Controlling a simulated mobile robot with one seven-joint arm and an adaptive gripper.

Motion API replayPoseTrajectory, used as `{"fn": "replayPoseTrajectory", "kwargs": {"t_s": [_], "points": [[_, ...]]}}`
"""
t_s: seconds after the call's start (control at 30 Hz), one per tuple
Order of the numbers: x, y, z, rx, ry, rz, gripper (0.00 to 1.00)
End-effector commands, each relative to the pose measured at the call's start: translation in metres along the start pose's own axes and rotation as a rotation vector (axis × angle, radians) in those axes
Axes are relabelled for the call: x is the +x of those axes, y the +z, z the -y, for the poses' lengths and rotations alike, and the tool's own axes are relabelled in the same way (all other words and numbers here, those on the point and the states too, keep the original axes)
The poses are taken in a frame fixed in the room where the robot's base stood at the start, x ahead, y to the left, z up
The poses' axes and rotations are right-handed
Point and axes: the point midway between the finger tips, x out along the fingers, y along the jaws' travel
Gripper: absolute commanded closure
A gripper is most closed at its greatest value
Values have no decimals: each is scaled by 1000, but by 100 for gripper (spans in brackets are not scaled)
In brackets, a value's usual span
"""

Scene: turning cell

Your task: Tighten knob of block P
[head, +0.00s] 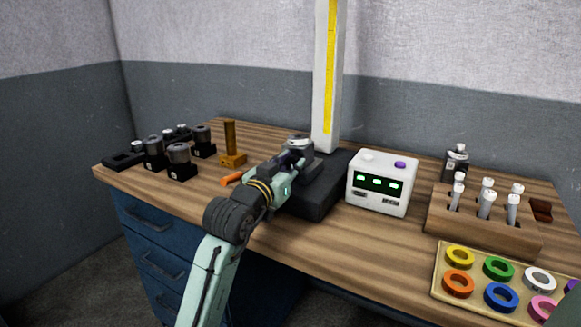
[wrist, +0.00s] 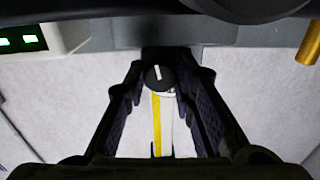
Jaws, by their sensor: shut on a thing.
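A round black knob (wrist: 154,80) with a white line on its face sits between my fingertips in the wrist view. My gripper (wrist: 160,74) is shut on it, a finger on each side. In the head view my gripper (head: 303,155) reaches to a dark block with a grey round top (head: 299,142) at the foot of the white post. My gripper and arm hide most of that block and the knob there. I cannot read a letter on it.
The white post (head: 328,80) with a yellow strip rises from a black base (head: 315,203). A white display box (head: 382,183) stands close on the right. A brass stand (head: 231,155), an orange tool (head: 231,180) and several black holders (head: 181,172) are on the left.

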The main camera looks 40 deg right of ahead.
Motion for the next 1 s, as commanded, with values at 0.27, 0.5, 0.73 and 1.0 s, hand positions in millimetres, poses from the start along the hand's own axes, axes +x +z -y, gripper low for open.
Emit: {"fn": "replayPoseTrajectory", "kwargs": {"t_s": [0.27, 0.5, 0.73, 1.0], "points": [[0, 1, 0, 201, 1, -2, 100], [0, 0, 0, 202, 0, -1, 100], [0, 0, 0, 201, 0, -1, 67], [-4, 0, 0, 201, 0, -2, 67]]}}
